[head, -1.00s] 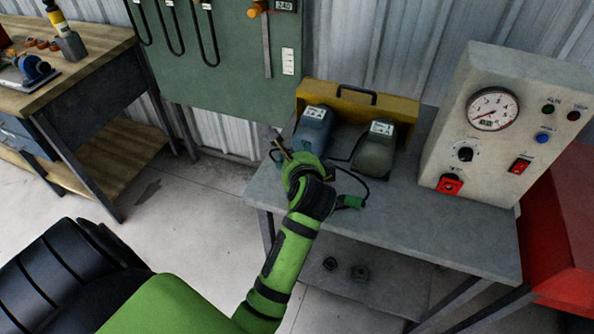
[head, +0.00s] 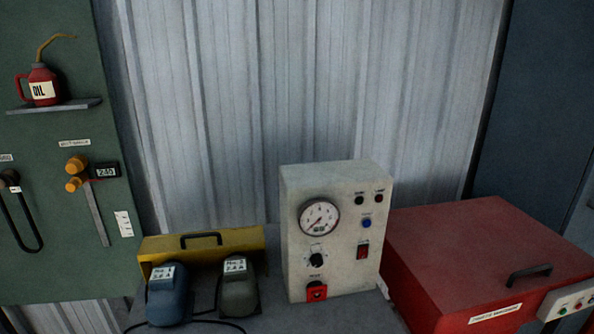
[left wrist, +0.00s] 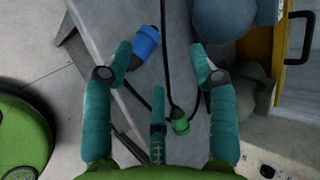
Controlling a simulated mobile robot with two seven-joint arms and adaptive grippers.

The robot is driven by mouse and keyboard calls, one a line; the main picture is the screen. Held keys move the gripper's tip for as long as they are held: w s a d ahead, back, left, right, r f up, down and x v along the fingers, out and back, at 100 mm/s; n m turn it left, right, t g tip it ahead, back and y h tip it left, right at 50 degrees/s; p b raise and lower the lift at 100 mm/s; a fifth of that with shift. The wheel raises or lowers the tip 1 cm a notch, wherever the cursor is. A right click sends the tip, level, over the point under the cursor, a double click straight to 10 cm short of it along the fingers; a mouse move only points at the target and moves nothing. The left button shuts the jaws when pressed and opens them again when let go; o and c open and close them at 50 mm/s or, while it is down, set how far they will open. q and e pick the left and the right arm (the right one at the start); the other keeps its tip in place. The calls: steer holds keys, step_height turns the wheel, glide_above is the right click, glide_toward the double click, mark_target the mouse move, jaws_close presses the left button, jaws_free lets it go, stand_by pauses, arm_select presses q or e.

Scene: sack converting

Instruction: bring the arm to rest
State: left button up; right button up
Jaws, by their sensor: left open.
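My left gripper (left wrist: 160,78) shows in the left wrist view with its fingers spread apart and nothing between the tips. It is above the edge of the grey bench (left wrist: 140,100). A green cable connector (left wrist: 180,126) and a blue cable connector (left wrist: 147,38) on black cables lie below and between the fingers. Neither arm shows in the head view now. My right gripper is not in either view.
In the head view a grey control box (head: 335,235) with a gauge stands on the bench. Beside it are a blue unit (head: 168,295), a dark grey-green unit (head: 238,290) and a yellow case (head: 205,246). A red cabinet (head: 480,250) is at the right. A green tool board (head: 60,200) hangs at left.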

arm_select(q)
steer(key=s+d+f+n+g+h, duration=0.2)
steer(key=s+d+f+n, duration=0.1)
steer(key=s, duration=0.3)
steer(key=s+d+f+n+g+h, duration=0.1)
steer(key=s+d+f+n+h, duration=0.2)
steer(key=s, duration=0.4)
steer(key=s+d+f+n+g+h, duration=0.1)
steer(key=s+d+f+n+g, duration=0.1)
steer(key=s+d+f+n, duration=0.3)
step_height(320, 180, down, 20)
steer(key=s+a+m+g, duration=0.1)
steer(key=s+a, duration=0.1)
steer(key=s, duration=0.1)
steer(key=s+a+f+g, duration=0.1)
steer(key=s+a+f, duration=0.2)
steer(key=s+f, duration=1.1)
steer(key=shift+s+f+m, duration=0.3)
steer(key=shift+s+f, duration=0.05)
steer(key=shift+s, duration=0.4)
